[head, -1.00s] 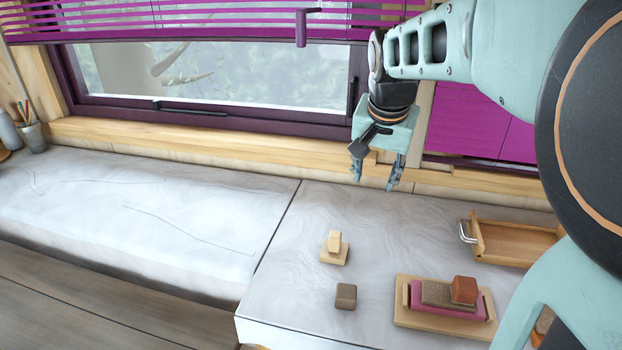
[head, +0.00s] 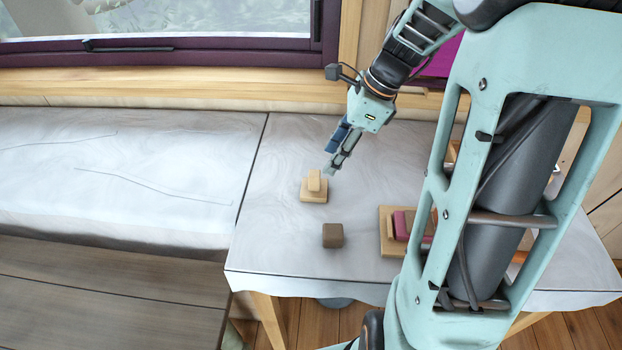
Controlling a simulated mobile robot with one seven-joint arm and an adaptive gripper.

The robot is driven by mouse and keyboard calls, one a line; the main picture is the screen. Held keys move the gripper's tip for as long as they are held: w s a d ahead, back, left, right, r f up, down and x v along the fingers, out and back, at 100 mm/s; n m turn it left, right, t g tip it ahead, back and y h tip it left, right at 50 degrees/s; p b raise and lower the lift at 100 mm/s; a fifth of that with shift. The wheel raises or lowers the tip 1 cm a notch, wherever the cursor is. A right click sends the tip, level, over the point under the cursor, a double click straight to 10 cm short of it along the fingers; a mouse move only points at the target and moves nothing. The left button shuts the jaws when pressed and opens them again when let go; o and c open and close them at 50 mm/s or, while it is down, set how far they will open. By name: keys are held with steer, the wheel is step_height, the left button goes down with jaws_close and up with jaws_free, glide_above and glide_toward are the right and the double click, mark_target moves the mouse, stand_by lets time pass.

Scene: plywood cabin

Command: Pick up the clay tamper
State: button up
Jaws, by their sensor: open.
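The clay tamper appears to be the pale wooden piece (head: 313,194), a flat square base with a small upright grip on top. It stands on the marbled grey table in the head view. My gripper (head: 333,162) is open and empty, pointing down, just behind and to the right of the tamper's grip in the picture. The fingertips look close to the grip, but I cannot tell the exact gap or height. The tamper is almost fully visible.
A small dark brown block (head: 333,235) sits in front of the tamper. A wooden tray (head: 388,243) with a magenta piece is to the right, partly hidden by my arm. The table (head: 285,245) is clear to the left of the tamper.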

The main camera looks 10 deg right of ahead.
mark_target(316, 173)
steer(key=x, duration=0.6)
steer(key=w+x, duration=0.1)
steer(key=x, duration=0.2)
steer(key=shift+a, duration=0.15)
steer(key=shift+r, duration=0.1)
jaws_close()
